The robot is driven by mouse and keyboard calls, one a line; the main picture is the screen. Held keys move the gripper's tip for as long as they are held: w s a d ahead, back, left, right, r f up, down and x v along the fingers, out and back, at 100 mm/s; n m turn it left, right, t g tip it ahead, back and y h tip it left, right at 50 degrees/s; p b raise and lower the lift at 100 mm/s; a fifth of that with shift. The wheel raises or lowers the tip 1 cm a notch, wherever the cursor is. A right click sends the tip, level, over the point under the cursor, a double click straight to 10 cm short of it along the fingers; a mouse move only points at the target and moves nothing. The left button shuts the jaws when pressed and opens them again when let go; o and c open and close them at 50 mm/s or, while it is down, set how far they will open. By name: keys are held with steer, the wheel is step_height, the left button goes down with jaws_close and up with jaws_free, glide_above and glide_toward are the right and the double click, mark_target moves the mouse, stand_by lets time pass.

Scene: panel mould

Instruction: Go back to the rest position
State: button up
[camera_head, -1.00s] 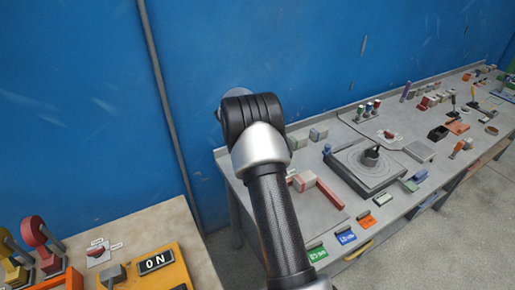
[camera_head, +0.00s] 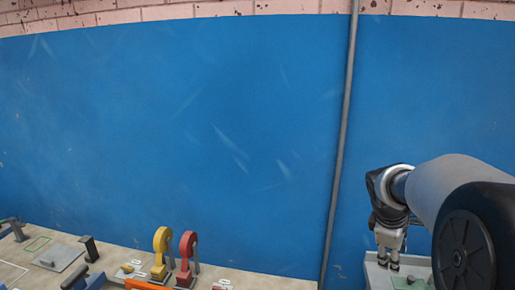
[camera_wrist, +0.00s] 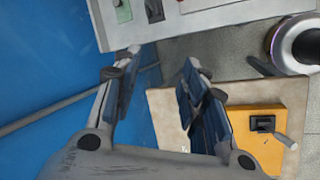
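My gripper (camera_head: 388,262) hangs fingers down at the right of the head view, in front of the blue wall and over the near end of a grey bench. In the wrist view my gripper (camera_wrist: 158,65) has its two fingers well apart, with nothing between them. No held object shows in either view.
A tan bench (camera_head: 262,281) at lower left bears a yellow ring-topped lever (camera_head: 160,250), a red one (camera_head: 187,258) and a black upright handle (camera_head: 90,248). A grey pipe (camera_head: 343,130) runs up the wall. The wrist view shows a yellow-orange switch box (camera_wrist: 262,150) below right of my fingers.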

steer(key=s+a+r+m+t+y+b, duration=0.1)
steer(key=s+a+r+m, duration=0.15)
steer(key=s+a, duration=0.45)
steer(key=s+a+r+m+y+b, duration=0.1)
steer(key=s+a+m, duration=0.2)
steer(key=s+a, duration=0.35)
steer(key=s+a+f+m+y+b, duration=0.1)
steer(key=s+a+f+m, duration=0.1)
steer(key=s+a, duration=0.2)
steer(key=s+a+f+m+t+y+b, duration=0.1)
steer(key=s+a+f+m, duration=0.1)
steer(key=s, duration=0.7)
steer(key=shift+s+a+f, duration=0.15)
steer(key=shift+a+f, duration=0.7)
steer(key=shift+a, duration=0.15)
steer(key=shift+c, duration=0.2)
